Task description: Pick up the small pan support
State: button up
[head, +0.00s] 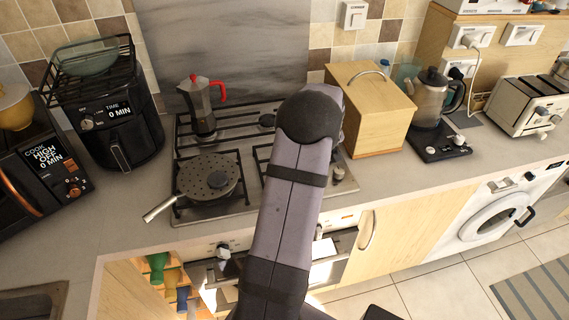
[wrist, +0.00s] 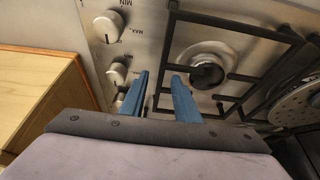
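A black pan support (wrist: 235,23) sits on the steel hob, around a burner (wrist: 207,72), in the wrist view. In the head view my arm hides most of the hob's right side, with only some dark bars (head: 264,153) showing at its left edge. My gripper (wrist: 159,76) has two blue fingers, spread apart with nothing held. One bar of the support runs through the gap between the fingers in the picture. I cannot tell whether the fingertips reach down around it or touch it. In the head view my gripper is hidden behind my arm.
A pan (head: 207,177) stands on the hob's left side, its handle toward the front left. A moka pot (head: 201,105) stands behind it. A wooden box (head: 372,112) stands close to the hob's right. Hob knobs (wrist: 109,25) lie beside the fingers.

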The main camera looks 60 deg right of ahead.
jog(key=shift+p+x, duration=0.35)
jog(key=shift+x, duration=1.05)
jog(key=shift+c, duration=0.2)
grip_shut()
jog(key=shift+r, duration=0.15)
notch_tip(320, 180, up, 10)
jog(key=b, duration=0.3)
